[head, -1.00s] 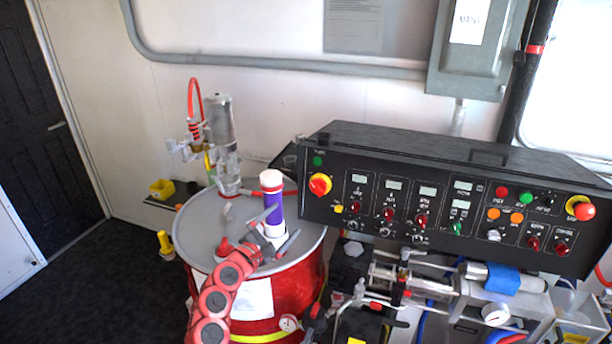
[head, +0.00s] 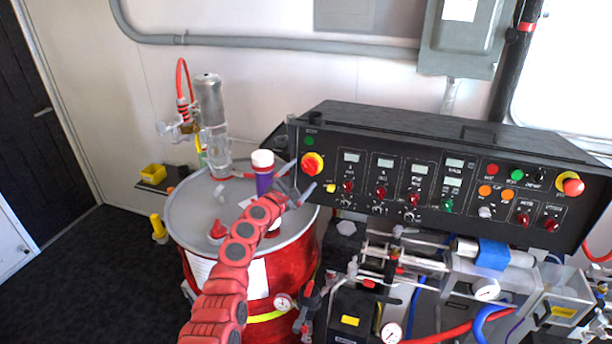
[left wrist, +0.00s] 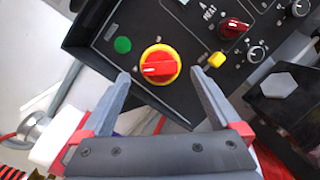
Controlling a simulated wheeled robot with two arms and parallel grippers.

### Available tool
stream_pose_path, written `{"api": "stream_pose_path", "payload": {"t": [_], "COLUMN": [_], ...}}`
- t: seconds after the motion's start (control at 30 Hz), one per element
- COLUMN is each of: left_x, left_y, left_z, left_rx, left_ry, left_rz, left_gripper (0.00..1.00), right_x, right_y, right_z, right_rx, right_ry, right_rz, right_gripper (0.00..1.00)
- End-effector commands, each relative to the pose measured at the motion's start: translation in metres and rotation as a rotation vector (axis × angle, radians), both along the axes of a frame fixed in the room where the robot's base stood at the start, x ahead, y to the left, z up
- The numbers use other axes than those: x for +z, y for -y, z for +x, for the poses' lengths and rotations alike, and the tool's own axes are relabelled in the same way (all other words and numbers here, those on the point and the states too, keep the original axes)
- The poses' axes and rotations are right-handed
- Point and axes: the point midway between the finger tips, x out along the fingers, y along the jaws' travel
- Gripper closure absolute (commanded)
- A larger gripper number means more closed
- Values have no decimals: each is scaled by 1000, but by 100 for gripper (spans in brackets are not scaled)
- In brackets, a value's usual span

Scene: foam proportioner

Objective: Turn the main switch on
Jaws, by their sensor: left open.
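The main switch, a red rotary knob on a yellow disc (head: 312,164), sits at the left end of the black control panel (head: 400,150). My left gripper (head: 297,181) is open and empty, just in front of and slightly below this switch. In the left wrist view the switch (left wrist: 159,64) shows between and just beyond the open fingertips (left wrist: 160,76), which appear apart from it. The knob's grip bar lies roughly crosswise in that view. My right gripper is not in view.
A green light (left wrist: 122,45) and a yellow button (left wrist: 217,59) flank the switch. A red and yellow knob (head: 571,185) is at the panel's right end. A red drum (head: 290,268) with a purple-and-white bottle (head: 263,172) stands left of the panel. Pipes and gauges crowd below it.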

Motion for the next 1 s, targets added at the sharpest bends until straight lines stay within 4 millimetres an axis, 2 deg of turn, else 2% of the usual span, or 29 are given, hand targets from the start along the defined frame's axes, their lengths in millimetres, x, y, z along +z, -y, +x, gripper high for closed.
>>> {"api": "stream_pose_path", "payload": {"t": [0.1, 0.3, 0.77, 0.87, 1.0], "left_x": [-5, -4, -1, -1, -1], "left_y": [8, 16, 17, 17, 17], "left_z": [13, 27, 33, 33, 33], "left_rx": [0, -1, 3, 4, 4], "left_ry": [0, 0, -3, -3, -3], "left_rz": [2, 2, -2, -1, -1], "left_gripper": [3, 3, 3, 17, 42], "right_x": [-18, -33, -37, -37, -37], "right_y": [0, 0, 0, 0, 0], "right_z": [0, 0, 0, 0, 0], "right_rx": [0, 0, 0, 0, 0], "right_ry": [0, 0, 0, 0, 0], "right_rz": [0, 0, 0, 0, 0], "right_gripper": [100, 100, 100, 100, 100]}}
